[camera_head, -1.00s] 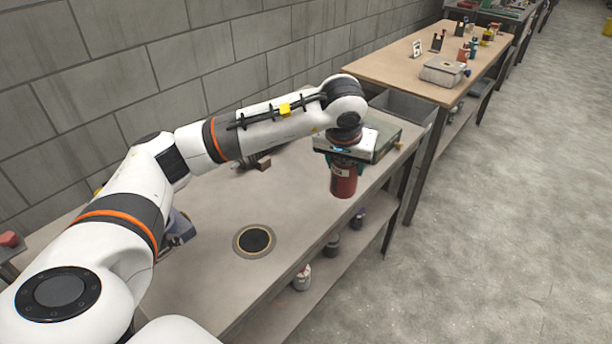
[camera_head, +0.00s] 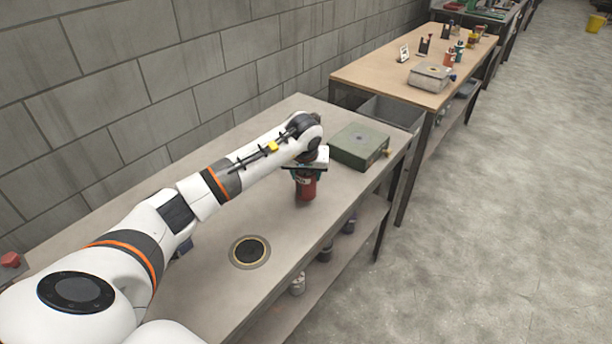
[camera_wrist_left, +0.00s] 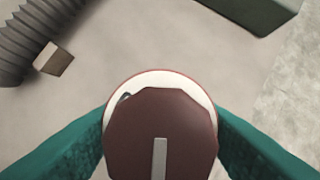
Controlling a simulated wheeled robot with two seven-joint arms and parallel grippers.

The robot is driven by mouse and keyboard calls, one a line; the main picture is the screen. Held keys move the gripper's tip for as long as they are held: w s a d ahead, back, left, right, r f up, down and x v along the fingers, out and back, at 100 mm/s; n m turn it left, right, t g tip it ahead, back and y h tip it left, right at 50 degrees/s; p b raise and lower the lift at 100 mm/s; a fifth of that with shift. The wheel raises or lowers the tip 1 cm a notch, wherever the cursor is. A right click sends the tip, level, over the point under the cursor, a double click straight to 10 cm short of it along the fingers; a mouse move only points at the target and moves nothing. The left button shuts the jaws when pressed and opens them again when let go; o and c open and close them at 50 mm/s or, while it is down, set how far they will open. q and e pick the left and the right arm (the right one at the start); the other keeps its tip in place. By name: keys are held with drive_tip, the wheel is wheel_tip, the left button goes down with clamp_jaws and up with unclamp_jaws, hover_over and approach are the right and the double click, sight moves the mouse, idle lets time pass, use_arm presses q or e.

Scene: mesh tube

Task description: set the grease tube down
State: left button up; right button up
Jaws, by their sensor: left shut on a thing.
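The grease tube (camera_head: 306,187) is a dark red cylinder, upright in the head view, at or just above the grey bench top. I cannot tell whether its base touches the bench. My left gripper (camera_head: 306,170) is shut on it from above, near its top. In the left wrist view the tube's dark red top (camera_wrist_left: 160,135) with a pale rim sits between the two teal fingers. A round black pad with a tan ring (camera_head: 250,251) lies on the bench, nearer than the tube and apart from it. My right gripper is out of view.
A green box (camera_head: 358,146) stands on the bench beyond the tube. A ribbed grey hose (camera_wrist_left: 35,35) and a small brown block (camera_wrist_left: 53,60) show in the left wrist view. Bare bench (camera_head: 215,290) surrounds the pad. Several containers stand on the lower shelf. A block wall runs behind.

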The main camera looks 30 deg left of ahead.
use_arm(q)
drive_tip(key=shift+f, duration=0.7)
drive_tip(key=shift+f, duration=0.1)
drive_tip(key=o, duration=1)
drive_tip(key=shift+o, duration=0.2)
drive_tip(key=shift+r, duration=0.4)
drive_tip(key=b+v, duration=0.1)
drive_tip(key=v, duration=1)
drive_tip(key=shift+s+r, duration=0.2)
